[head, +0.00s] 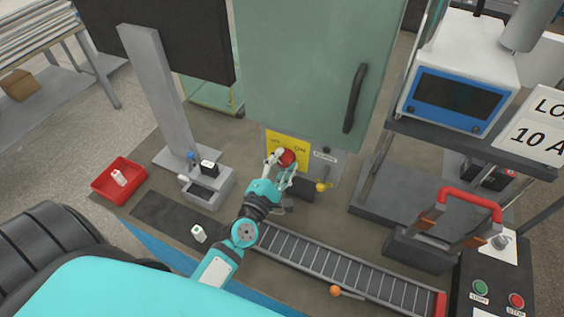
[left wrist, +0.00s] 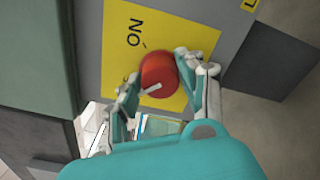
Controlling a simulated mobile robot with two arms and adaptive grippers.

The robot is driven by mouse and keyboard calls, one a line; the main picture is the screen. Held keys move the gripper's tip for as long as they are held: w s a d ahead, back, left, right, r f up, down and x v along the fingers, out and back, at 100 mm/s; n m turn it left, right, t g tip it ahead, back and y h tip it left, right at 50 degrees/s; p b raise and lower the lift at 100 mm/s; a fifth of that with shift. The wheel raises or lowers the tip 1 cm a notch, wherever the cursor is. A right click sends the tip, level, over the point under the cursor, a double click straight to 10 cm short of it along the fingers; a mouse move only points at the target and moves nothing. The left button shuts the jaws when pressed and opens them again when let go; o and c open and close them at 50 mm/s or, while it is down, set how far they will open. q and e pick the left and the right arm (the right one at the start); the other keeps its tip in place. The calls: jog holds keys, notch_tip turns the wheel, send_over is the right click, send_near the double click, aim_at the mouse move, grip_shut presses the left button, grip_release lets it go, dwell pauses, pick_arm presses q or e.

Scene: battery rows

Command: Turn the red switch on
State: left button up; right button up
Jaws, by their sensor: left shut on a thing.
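The red switch (head: 287,158) is a round knob on a yellow plate (head: 274,140) on the front of the green cabinet. In the left wrist view the red switch (left wrist: 157,70) has a white pointer line toward the lower left, not toward the "ON" mark printed above it on the yellow plate (left wrist: 117,50). My left gripper (head: 281,163) reaches the switch from the front. In the left wrist view its two fingers (left wrist: 166,88) stand on opposite sides of the knob, shut on it. My right gripper is not in view.
The green cabinet (head: 300,60) has a dark handle. A roller conveyor (head: 340,270) runs along the front, with an orange ball-like knob (head: 335,291) beside it. A red tray (head: 105,185) and grey post (head: 160,90) stand left. A machine with a blue-framed screen (head: 448,95) stands right.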

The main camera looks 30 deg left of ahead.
pick_arm(q)
jog(key=m+p, duration=0.2)
jog(key=m, duration=0.3)
jog(key=shift+r, duration=0.1)
jog(key=m+p, duration=0.1)
jog(key=m, duration=0.2)
jog(key=shift+m, duration=0.4)
jog(key=m+p, duration=0.2)
jog(key=m, duration=0.3)
jog(key=shift+p, duration=0.3)
jog(key=shift+f+m+p, duration=0.2)
jog(key=shift+m+p, duration=0.25)
jog(key=shift+m, duration=1.35)
jog(key=o, duration=1.2)
jog(key=shift+s, duration=0.1)
jog(key=s, duration=1.2)
jog(key=shift+d, duration=0.4)
